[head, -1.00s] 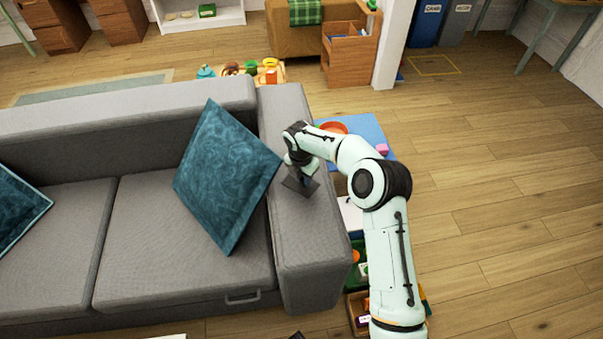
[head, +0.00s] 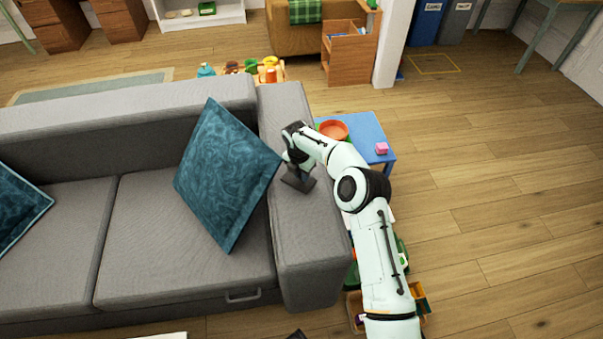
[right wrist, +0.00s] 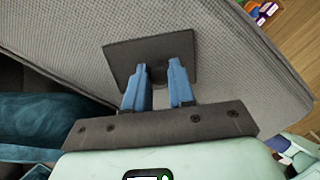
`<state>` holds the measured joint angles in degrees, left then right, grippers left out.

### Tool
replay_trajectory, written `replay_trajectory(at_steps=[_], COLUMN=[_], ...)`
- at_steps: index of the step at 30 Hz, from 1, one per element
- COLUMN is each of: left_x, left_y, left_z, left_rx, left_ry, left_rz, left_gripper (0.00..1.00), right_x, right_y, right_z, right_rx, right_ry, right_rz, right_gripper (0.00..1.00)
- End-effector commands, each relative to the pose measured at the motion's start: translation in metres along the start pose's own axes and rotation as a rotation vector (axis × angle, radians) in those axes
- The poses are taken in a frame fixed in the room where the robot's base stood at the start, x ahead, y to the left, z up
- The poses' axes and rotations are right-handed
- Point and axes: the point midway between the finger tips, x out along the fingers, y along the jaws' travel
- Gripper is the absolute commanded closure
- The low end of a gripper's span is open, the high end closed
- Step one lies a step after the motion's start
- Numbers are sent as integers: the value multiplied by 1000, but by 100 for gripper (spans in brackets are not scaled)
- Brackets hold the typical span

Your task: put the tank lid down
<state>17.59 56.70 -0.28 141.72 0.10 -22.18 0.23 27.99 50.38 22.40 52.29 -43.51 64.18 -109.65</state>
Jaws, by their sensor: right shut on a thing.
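The tank lid is a small dark square plate (head: 298,183) with a round knob. It is over the top of the grey sofa's right armrest (head: 300,225). In the right wrist view the lid (right wrist: 122,62) lies roughly flat against the grey fabric; I cannot tell whether it touches it. My right gripper (head: 297,172) is above the lid. Its blue fingers (right wrist: 161,76) are shut on the lid's knob, which is mostly hidden between them.
A teal cushion (head: 227,175) leans against the armrest, left of my right gripper. The wooden floor at right is clear.

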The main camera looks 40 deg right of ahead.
Motion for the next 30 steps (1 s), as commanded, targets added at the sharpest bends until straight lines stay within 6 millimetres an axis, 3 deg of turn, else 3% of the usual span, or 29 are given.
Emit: replay_trajectory(at_steps=[3, 4, 6, 17, 20, 30], left_x=[0, 0, 0, 0, -1, -7], left_y=[0, 0, 0, 0, 0, 2], left_z=[0, 0, 0, 0, 0, 1], left_rx=[0, 0, 0, 0, 0, 0], left_ry=[0, 0, 0, 0, -1, -1], left_rz=[0, 0, 0, 0, 0, 0], left_gripper=[57, 57, 57, 57, 57, 57], right_x=[3, 3, 3, -3, -17, -89], right_y=[0, 0, 0, 0, 0, 0], right_z=[0, 0, 0, 0, 1, 1], right_rx=[0, 0, 0, 0, 0, -1], right_ry=[0, 0, 0, -1, -2, -2], right_rz=[-1, -1, 0, 1, 2, 3], right_gripper=[100, 66, 50, 50, 50, 50])
